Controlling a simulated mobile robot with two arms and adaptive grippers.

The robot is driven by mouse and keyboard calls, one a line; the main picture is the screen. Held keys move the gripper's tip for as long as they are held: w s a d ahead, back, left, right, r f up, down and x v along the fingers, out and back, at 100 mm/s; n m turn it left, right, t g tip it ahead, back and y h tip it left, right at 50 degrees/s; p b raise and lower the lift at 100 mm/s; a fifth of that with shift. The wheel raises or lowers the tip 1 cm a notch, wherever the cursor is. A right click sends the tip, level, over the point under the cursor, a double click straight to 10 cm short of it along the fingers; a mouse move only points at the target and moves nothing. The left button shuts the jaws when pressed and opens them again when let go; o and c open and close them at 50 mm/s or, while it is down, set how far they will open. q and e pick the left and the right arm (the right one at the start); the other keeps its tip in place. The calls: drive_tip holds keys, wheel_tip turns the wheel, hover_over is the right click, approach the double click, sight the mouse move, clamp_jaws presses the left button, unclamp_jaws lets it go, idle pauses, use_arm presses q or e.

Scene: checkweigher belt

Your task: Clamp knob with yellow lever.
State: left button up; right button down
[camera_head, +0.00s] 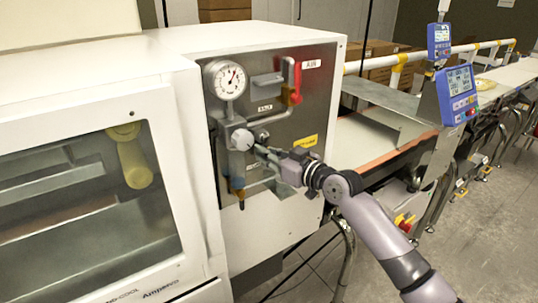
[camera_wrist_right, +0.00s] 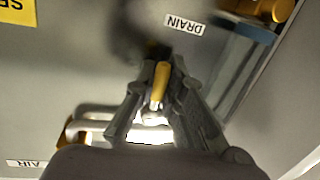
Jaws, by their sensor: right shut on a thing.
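My right gripper (camera_head: 258,151) reaches the grey metal valve panel (camera_head: 318,95) from the right, just right of a round pale knob (camera_head: 243,139). In the right wrist view, the yellow lever (camera_wrist_right: 159,82) stands between the two fingers of the right gripper (camera_wrist_right: 161,72), which are closed on it. The lever's far end is dark and blurred there, so its mount is unclear. In the head view the fingers hide this lever. My left gripper is in neither view.
A pressure gauge (camera_head: 229,79) and a red lever (camera_head: 295,92) sit above on the panel. An orange-brown fitting (camera_head: 238,183) hangs below left. A yellow label (camera_head: 306,142) is above my wrist. A DRAIN label (camera_wrist_right: 186,24) shows upside down. The conveyor (camera_head: 365,140) runs right.

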drive_tip(key=shift+a+m, duration=0.1)
drive_tip(key=shift+m, duration=0.2)
idle(0.4)
drive_tip(key=c, duration=1.9)
unclamp_jaws()
drive_tip(key=v, duration=1.2)
